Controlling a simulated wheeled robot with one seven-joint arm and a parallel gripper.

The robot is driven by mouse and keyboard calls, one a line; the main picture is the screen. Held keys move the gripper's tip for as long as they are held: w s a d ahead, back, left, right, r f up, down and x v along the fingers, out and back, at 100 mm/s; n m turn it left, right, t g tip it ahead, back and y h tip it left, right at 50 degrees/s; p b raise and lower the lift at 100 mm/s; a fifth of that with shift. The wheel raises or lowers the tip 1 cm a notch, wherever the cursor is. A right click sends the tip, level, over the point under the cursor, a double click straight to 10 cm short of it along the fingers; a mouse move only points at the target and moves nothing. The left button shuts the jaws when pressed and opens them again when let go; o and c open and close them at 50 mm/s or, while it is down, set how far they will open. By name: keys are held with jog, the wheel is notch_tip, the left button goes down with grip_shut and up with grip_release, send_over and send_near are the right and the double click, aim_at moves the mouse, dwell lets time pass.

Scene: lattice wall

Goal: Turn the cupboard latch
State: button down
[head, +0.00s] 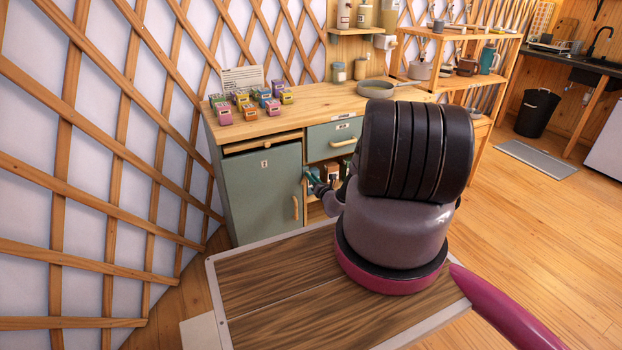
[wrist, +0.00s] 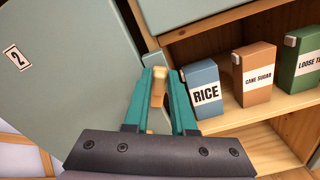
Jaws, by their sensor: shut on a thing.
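The cupboard is a wooden-topped cabinet with a grey-green door (head: 262,195) marked 2; the door (wrist: 75,75) fills the left of the wrist view. My gripper (head: 309,175) is at the right edge of this door, its teal fingers small in the head view. In the wrist view my gripper (wrist: 158,80) is shut on a small light wooden piece, the latch (wrist: 157,97); the fingers hide part of it. In the head view my fingers cover the latch. A wooden handle (head: 295,207) sits lower on the door.
Right of the door is an open shelf with boxes of rice (wrist: 205,92), cane sugar (wrist: 254,75) and loose tea (wrist: 303,62). A drawer (head: 333,138) is above it. Several small coloured boxes (head: 250,103) and a pan (head: 376,89) stand on the worktop. A lattice wall (head: 110,130) is at left.

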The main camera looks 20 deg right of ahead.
jog(key=m, duration=0.8)
jog(key=d+f+m, duration=0.1)
jog(key=m, duration=0.3)
jog(key=shift+m, duration=0.4)
jog(key=shift+a+f, duration=0.1)
jog(key=c, duration=0.7)
grip_release()
jog(key=shift+c, duration=0.2)
jog(key=shift+s, duration=0.1)
jog(key=s, duration=1)
jog(key=shift+s+d, duration=0.2)
jog(key=shift+s, duration=0.1)
